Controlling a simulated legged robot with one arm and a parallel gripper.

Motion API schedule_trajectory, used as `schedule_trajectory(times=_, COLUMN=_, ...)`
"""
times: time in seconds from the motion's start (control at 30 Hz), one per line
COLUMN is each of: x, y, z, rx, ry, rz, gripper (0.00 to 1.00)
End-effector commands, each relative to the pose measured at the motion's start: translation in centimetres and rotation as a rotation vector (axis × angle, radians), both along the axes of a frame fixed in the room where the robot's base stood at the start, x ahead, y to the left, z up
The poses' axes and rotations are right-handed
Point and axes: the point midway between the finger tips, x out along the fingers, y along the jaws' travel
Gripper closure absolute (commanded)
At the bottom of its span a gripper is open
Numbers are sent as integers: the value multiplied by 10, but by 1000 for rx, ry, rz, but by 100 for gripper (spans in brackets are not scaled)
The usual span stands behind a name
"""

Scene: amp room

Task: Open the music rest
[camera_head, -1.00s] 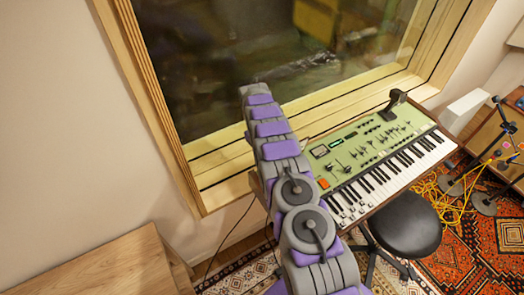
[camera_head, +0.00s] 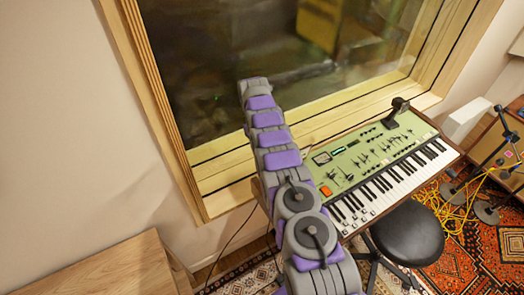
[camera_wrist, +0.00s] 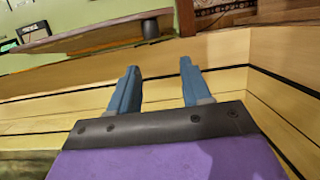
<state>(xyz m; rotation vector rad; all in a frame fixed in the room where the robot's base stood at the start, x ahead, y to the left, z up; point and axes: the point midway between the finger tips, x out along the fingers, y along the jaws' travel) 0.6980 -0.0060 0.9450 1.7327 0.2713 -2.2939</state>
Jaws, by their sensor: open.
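The keyboard (camera_head: 375,170) has a green panel, white and black keys and wooden sides, and stands below the window. A black angled piece (camera_head: 398,108) rises from its back right edge. I cannot tell for sure whether this is the music rest. In the wrist view, my gripper (camera_wrist: 158,68) has two blue fingers spread apart with nothing between them, in front of the pale wooden window ledge (camera_wrist: 90,85). A wooden edge (camera_wrist: 95,38), likely the keyboard's, and a dark round knob (camera_wrist: 150,28) lie past the fingertips. In the head view the fingers are hidden.
The window glass (camera_head: 290,60) and wooden frame stand behind the keyboard. A black round stool (camera_head: 408,233) is in front of it. Yellow cables (camera_head: 450,205) and stands lie to the right on the rug. A wooden cabinet top (camera_head: 110,270) is at the lower left.

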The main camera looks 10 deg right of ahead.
Motion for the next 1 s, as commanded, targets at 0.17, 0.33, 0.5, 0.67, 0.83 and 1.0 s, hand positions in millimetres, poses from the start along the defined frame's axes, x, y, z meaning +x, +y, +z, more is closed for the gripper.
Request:
schedule_trajectory(times=0.17, x=2, y=0, z=8, rx=0, ry=-1, rz=0, gripper=52)
schedule_trajectory(times=0.33, x=3, y=1, z=12, rx=1, ry=-1, rz=-1, gripper=52)
schedule_trajectory(times=0.5, x=3, y=2, z=12, rx=0, ry=-1, rz=-1, gripper=52)
schedule_trajectory(times=0.67, x=3, y=2, z=12, rx=1, ry=-1, rz=-1, gripper=58)
schedule_trajectory(times=0.83, x=4, y=2, z=13, rx=22, ry=-14, rz=-15, gripper=75)
schedule_trajectory(times=1.0, x=7, y=6, z=15, rx=84, ry=-55, rz=-63, gripper=91)
